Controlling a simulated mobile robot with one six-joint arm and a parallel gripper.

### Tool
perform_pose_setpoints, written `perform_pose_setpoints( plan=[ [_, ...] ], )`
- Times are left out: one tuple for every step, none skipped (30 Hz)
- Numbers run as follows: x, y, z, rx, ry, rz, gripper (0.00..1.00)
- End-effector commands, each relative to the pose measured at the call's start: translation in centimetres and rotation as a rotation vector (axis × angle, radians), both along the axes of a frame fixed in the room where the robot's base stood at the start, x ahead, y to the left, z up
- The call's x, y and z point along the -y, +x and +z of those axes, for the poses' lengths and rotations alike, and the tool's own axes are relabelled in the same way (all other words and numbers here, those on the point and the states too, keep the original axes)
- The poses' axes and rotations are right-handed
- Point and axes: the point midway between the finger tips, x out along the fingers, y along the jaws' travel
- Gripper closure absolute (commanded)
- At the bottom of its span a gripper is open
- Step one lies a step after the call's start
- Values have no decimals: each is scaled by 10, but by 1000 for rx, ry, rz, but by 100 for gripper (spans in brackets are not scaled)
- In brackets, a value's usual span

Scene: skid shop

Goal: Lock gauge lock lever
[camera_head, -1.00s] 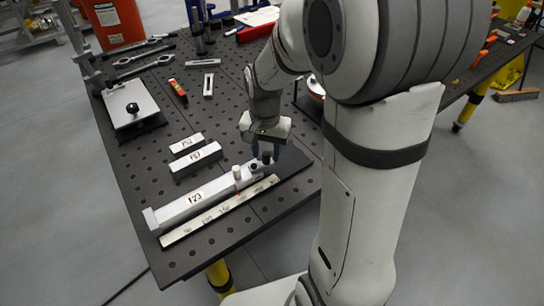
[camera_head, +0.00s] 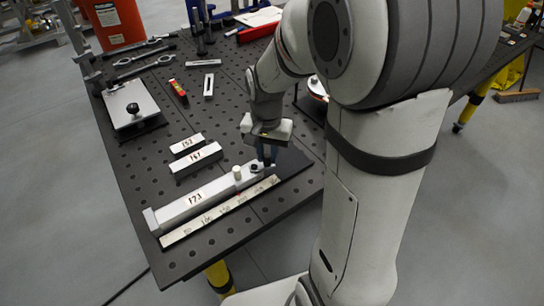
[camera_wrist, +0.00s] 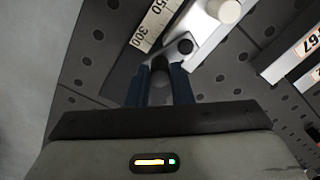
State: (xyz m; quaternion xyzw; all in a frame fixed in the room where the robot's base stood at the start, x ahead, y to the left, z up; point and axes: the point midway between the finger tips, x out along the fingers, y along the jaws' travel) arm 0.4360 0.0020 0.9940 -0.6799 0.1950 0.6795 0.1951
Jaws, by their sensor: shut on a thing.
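The gauge (camera_head: 210,194) is a long pale bar with a number label, lying on the table beside a ruled scale (camera_head: 205,221). A white knob (camera_head: 237,172) stands on it and also shows in the wrist view (camera_wrist: 228,10). Near its right end is a black round pivot (camera_wrist: 185,46) of the lock lever. My gripper (camera_head: 266,158) points down at this end. In the wrist view its blue fingers (camera_wrist: 160,80) are shut on the dark lock lever (camera_wrist: 160,90), just beside the pivot. The fingers hide part of the lever, so its exact angle is unclear.
A plate with a black knob (camera_head: 132,104), a red level (camera_head: 178,91) and other tools lie farther back on the perforated table (camera_head: 110,190).

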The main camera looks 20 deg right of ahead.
Motion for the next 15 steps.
perform_pose_setpoints(
  plan=[
    [0,-2,-1,-2,0,0,88],
    [0,-2,-1,-2,0,0,89],
    [0,-3,0,-2,0,0,89],
    [0,-2,0,-2,0,0,89],
    [0,-2,0,-3,-1,0,89],
    [0,-2,0,-3,-1,0,89],
    [0,-2,0,-3,-1,0,89],
    [0,-2,0,-2,0,0,89],
    [0,-2,0,-2,0,0,89],
    [0,-3,0,-2,0,0,89],
    [0,-3,0,-2,0,0,89],
    [0,-4,-1,-2,0,0,88],
    [0,-5,-1,-2,0,0,88],
    [-1,-7,-1,-2,0,0,88],
    [-1,-8,-1,-2,0,0,88]
  ],
)
